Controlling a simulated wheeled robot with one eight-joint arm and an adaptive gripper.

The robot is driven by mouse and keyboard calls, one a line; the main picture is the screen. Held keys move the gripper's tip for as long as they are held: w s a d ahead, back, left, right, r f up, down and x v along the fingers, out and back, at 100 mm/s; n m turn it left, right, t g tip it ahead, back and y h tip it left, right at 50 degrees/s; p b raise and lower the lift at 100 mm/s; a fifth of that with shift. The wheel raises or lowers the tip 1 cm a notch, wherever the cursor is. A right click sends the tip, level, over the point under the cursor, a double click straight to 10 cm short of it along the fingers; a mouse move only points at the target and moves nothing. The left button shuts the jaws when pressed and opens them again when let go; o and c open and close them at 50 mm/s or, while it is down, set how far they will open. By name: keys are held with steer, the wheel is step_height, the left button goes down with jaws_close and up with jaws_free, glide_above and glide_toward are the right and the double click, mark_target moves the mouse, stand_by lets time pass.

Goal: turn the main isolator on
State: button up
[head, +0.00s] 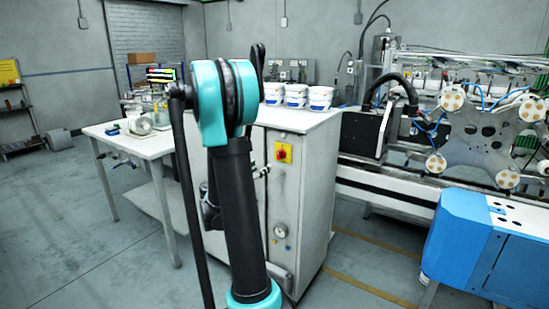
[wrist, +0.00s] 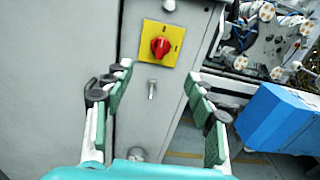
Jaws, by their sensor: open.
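The main isolator is a red rotary knob (wrist: 160,46) on a yellow plate (wrist: 150,56), on the front of a grey cabinet. In the head view the yellow plate (head: 283,153) with its red knob shows just right of my arm. My gripper (wrist: 162,85) is open and empty in the wrist view. Its two green-padded fingers stand apart, one each side, with the isolator above and between the fingertips in the picture. The fingers do not touch the knob. In the head view the gripper is largely hidden behind my arm.
A small metal handle (wrist: 152,89) sticks out below the isolator. The cabinet (head: 313,195) carries several white tubs (head: 296,95) on top. A blue machine cover (head: 490,240) stands at right. A white table (head: 125,142) is at left. Floor at the left front is clear.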

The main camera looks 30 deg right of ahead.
mark_target(278, 155)
steer(key=x, duration=1.4)
steer(key=shift+d, duration=0.1)
steer(key=c, duration=1.1)
steer(key=shift+c, duration=0.2)
